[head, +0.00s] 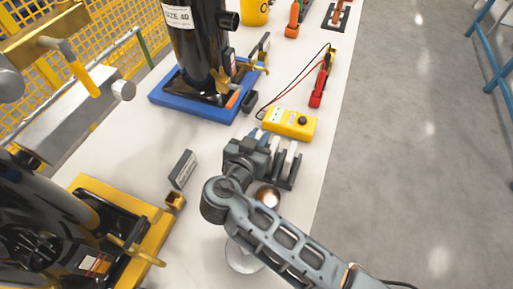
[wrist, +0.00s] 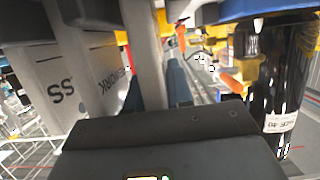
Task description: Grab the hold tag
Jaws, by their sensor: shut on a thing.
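My gripper (head: 262,140) is over the left end of a small dark rack (head: 285,181) of upright tags on the white table. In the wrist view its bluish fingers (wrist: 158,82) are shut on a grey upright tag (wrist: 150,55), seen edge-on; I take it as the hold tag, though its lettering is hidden. Beside it stand a tag ending in "WORK" (wrist: 112,76) and a tag ending in "SS" (wrist: 62,90). I cannot tell whether the held tag is clear of the rack.
A yellow meter (head: 289,123) with red and black leads lies just beyond the rack. A black compressor on a blue pallet (head: 200,98) stands behind left, another on a yellow pallet (head: 150,245) at front left. A small sign (head: 183,168) stands left of my gripper.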

